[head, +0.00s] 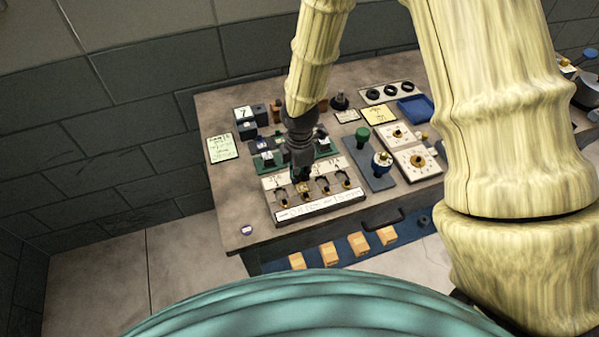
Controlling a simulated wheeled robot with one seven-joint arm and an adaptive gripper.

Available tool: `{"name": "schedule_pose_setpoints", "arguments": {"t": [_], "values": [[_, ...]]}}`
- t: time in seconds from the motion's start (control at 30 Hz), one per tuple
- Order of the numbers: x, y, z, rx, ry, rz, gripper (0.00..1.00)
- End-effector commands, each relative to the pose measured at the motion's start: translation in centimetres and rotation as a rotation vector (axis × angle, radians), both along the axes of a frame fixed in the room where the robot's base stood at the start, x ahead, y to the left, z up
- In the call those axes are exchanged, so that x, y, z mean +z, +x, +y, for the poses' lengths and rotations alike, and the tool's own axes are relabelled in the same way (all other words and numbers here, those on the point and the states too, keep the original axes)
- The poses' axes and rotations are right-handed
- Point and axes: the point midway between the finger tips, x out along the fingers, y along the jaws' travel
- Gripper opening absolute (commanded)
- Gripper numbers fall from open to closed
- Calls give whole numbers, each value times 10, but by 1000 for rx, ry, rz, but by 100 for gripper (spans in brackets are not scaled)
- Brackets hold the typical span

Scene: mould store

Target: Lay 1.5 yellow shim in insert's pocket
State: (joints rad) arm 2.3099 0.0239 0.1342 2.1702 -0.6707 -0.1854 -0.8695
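My gripper (302,172) points down, dark, over the back of a pale labelled rack (320,207) near the table's front edge. Several dark loop-shaped pieces with small yellowish parts stand along the rack. A small yellow piece (305,188) shows just below my fingertips, at the second place from the left; it may be a shim, but its marking is too small to read. I cannot tell whether my fingers touch it or are open or shut. The insert and its pocket cannot be made out with certainty; my arm and gripper hide part of the table's middle.
Behind the rack is a green tray (323,152) with small blocks. To the right are a blue plate with knobs (378,178), white dial panels (416,163) and a blue tray (415,108). A green-white card (223,148) lies left. The table's front left is mostly clear.

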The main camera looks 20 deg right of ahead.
Motion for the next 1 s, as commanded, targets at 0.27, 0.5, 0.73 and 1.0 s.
{"name": "schedule_pose_setpoints", "arguments": {"t": [0.27, 0.5, 0.73, 1.0], "values": [[0, 0, 0, 0, 0, 0, 0], [-1, 0, 0, 0, 0, 0, 0], [-5, 0, 0, 0, 0, 0, 0], [-9, 0, 0, 0, 0, 0, 0]]}}
